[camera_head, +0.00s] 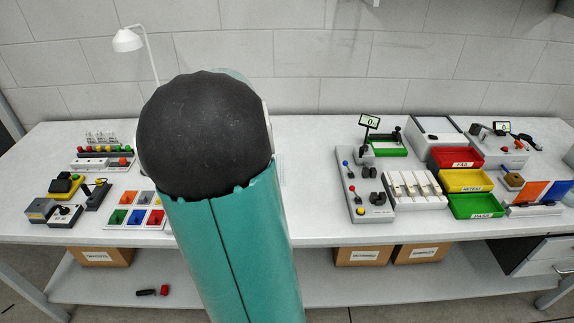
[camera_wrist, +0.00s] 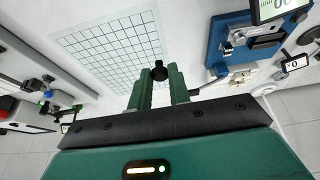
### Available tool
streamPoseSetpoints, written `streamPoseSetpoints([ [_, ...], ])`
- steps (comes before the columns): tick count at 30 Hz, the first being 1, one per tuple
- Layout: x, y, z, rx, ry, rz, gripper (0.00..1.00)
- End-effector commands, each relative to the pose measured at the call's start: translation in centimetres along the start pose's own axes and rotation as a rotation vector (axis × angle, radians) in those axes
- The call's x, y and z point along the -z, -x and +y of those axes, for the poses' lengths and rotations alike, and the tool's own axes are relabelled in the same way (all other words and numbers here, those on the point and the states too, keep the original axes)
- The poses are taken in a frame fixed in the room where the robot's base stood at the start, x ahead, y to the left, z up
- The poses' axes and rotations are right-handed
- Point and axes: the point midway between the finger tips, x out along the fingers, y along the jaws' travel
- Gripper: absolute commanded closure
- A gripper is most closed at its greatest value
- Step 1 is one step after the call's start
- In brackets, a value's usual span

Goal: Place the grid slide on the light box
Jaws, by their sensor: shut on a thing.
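The grid slide (camera_wrist: 110,48), a pale sheet with dark grid lines, shows in the wrist view just beyond my fingers. My gripper (camera_wrist: 159,82) is shut on a small black knob (camera_wrist: 158,71) at the sheet's near edge, which looks like the slide's handle. I cannot tell whether the sheet touches the surface under it. In the head view my arm hides the gripper and slide. A white flat-topped box (camera_head: 436,129) stands at the back right of the bench; I cannot tell if it is the light box.
A blue device (camera_wrist: 233,45) with a display is right of my fingers in the wrist view. In the head view, red (camera_head: 455,157), yellow (camera_head: 466,180) and green (camera_head: 476,206) bins and a grey knobbed panel (camera_head: 361,190) are right. Coloured trays (camera_head: 136,211) are left. The front middle-right bench is clear.

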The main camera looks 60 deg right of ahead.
Motion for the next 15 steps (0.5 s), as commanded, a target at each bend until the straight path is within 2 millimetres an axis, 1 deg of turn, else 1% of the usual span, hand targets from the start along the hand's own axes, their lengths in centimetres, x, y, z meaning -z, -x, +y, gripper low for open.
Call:
streamPoseSetpoints([
  [1,0.6,-0.8,0.5,-0.005,-0.004,-0.001,1.0],
  [10,5.1,-5.8,1.7,-0.004,-0.004,-0.001,1.0],
  [15,6.3,-9.7,2.1,-0.003,-0.001,-0.003,1.0],
])
